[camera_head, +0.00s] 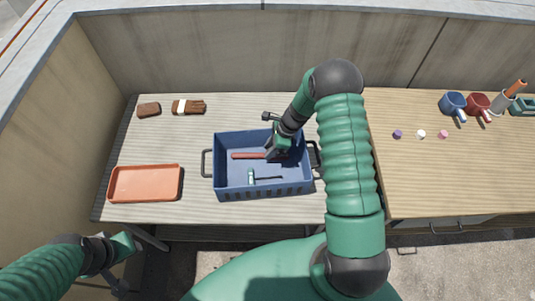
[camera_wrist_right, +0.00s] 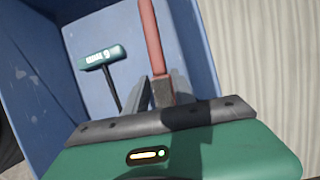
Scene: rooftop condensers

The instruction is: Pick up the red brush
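The red brush (camera_head: 248,155) lies in the blue crate (camera_head: 262,191), its red handle pointing left in the head view. In the right wrist view the red handle (camera_wrist_right: 150,35) runs up from a brownish part between the fingers. My right gripper (camera_head: 276,152) is down inside the crate at the brush's right end. Its fingers (camera_wrist_right: 163,90) sit close on both sides of the brush and look shut on it. The brush's far end is hidden by the gripper. My left gripper (camera_head: 127,243) is low at the left, away from the table; its fingers are unclear.
A green-headed hammer (camera_head: 251,177) lies in the crate in front of the brush. Mugs (camera_head: 453,103) and small discs (camera_head: 421,134) are on the right table.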

